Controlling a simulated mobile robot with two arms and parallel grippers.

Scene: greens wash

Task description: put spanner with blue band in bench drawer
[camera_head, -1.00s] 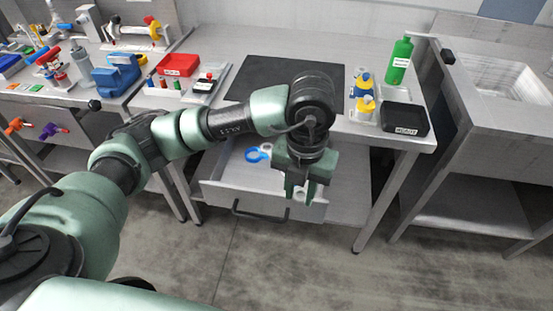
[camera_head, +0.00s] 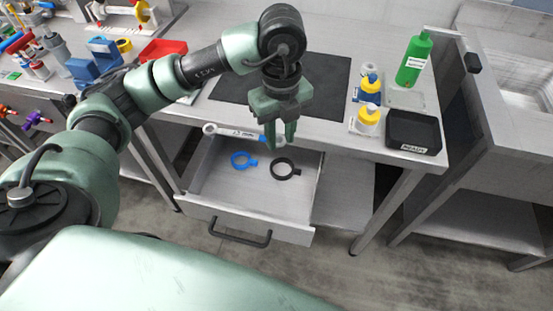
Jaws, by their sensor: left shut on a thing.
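The bench drawer (camera_head: 222,205) is pulled open below the bench top, with its black handle at the front. My left gripper (camera_head: 280,141) points down over the back part of the drawer, near the bench's front edge. It is shut on a pale metal spanner (camera_head: 225,130), which sticks out to the left with its ring end above the drawer. The fingers hide the spanner's right end. A blue ring-shaped tool (camera_head: 241,161) and a black ring-shaped tool (camera_head: 284,169) lie in the drawer.
On the bench are a dark mat (camera_head: 325,80), a black tray (camera_head: 414,131), yellow-and-blue bottles (camera_head: 369,86) and a green bottle (camera_head: 413,60). A red bin (camera_head: 163,50) stands at the left. A sink unit (camera_head: 490,150) stands at the right.

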